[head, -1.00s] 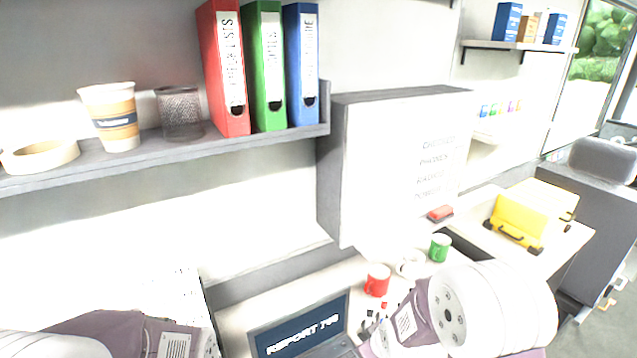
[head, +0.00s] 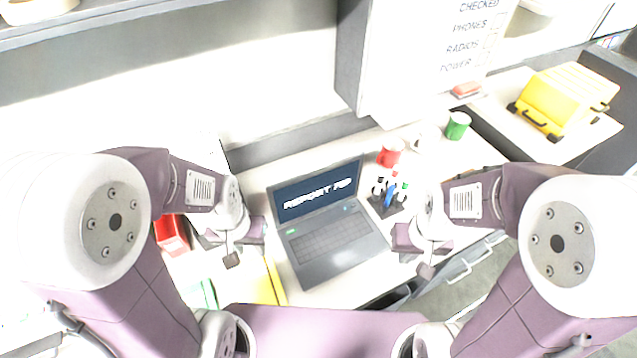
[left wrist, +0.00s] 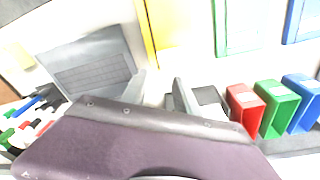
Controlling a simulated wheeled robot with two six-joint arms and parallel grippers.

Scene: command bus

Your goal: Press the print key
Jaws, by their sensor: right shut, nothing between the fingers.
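The open laptop (head: 325,240) stands on the desk between my grippers, its screen reading a report title. A small green key (head: 292,231) shows at the upper left of its keyboard, and a small teal mark at the upper right. The lettering is too small to read, so I cannot tell which is the print key. The laptop also shows in the left wrist view (left wrist: 95,70). My left gripper (head: 234,256) is left of the laptop, above the desk, its fingers apart and empty. My right gripper (head: 426,268) is right of the laptop, shut and empty.
A pen holder with markers (head: 389,205), a red mug (head: 391,152) and a green mug (head: 457,126) stand behind and right of the laptop. A yellow case (head: 560,100) is at the far right. A red binder (left wrist: 247,110) stands among coloured binders at left.

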